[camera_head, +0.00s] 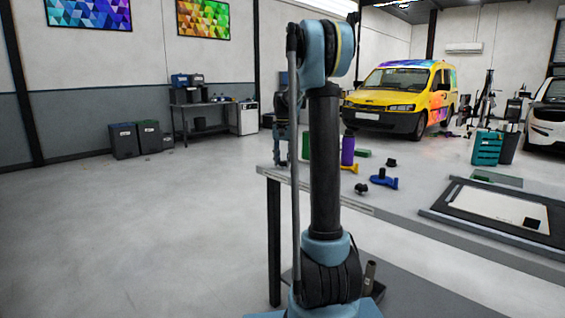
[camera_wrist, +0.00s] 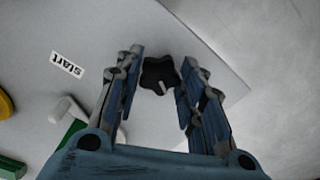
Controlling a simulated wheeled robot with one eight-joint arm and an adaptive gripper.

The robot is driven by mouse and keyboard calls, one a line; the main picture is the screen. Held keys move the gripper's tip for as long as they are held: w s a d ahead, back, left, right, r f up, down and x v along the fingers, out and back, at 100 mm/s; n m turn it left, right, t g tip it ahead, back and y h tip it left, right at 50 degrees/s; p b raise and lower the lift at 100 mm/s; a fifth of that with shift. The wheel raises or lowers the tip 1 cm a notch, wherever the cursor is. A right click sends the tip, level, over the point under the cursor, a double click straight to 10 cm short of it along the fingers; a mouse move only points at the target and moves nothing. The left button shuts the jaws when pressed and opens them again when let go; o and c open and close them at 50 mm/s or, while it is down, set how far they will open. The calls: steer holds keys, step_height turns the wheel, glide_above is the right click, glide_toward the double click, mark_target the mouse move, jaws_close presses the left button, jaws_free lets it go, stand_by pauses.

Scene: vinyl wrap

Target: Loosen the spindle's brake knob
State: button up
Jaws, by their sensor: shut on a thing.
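The black star-shaped brake knob (camera_wrist: 158,75) shows in the wrist view between my two fingertips, with a small pale mark on its lower edge. My gripper (camera_wrist: 163,82) is shut on it, one finger on each side. In the head view my gripper (camera_head: 281,158) is a small blue shape near the table's left corner, partly behind my own arm. The knob cannot be made out there. The spindle body under the knob is hidden or too unclear to tell.
A "start" label (camera_wrist: 67,65) lies on the grey table beside the knob. A white piece (camera_wrist: 66,111), a yellow part (camera_wrist: 4,104) and a green part (camera_wrist: 12,169) are at the left. In the head view, a purple cylinder (camera_head: 348,150) and blue part (camera_head: 385,182) stand on the table.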

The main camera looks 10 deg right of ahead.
mark_target(284, 161)
steer(key=n, duration=0.6)
steer(key=shift+d+n, duration=0.1)
steer(key=shift+n, duration=0.2)
steer(key=n, duration=0.5)
stand_by(0.4)
steer(key=o, duration=1.1)
steer(key=shift+c, duration=0.2)
steer(key=shift+r, duration=0.1)
step_height(284, 161, up, 12)
